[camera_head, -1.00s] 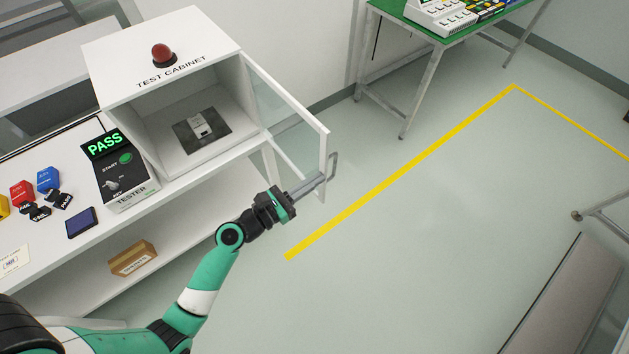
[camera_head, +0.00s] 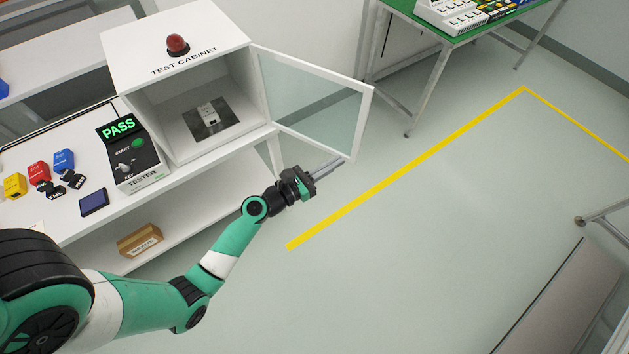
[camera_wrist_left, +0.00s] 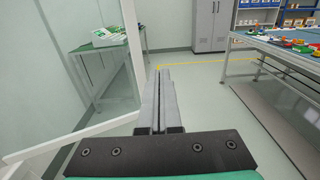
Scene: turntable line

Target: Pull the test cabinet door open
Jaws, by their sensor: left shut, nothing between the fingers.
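The white test cabinet (camera_head: 133,48) stands on the bench at the upper left, with a red dome on top. Its glass door (camera_head: 312,98) is swung wide open to the right, hinged at the cabinet's right side. My left gripper (camera_head: 340,163) is shut and empty, its fingertips close to the lower outer corner of the door. In the left wrist view my left gripper (camera_wrist_left: 161,100) points forward, with the door's white frame (camera_wrist_left: 132,45) at its left. I cannot tell whether the fingers touch the door. The door handle is not visible. My right gripper is not in view.
A black tester (camera_head: 132,160) reading PASS stands left of the cabinet opening. A small device on a dark plate (camera_head: 212,130) sits inside the cabinet. A green-topped table (camera_head: 400,8) stands behind the door.

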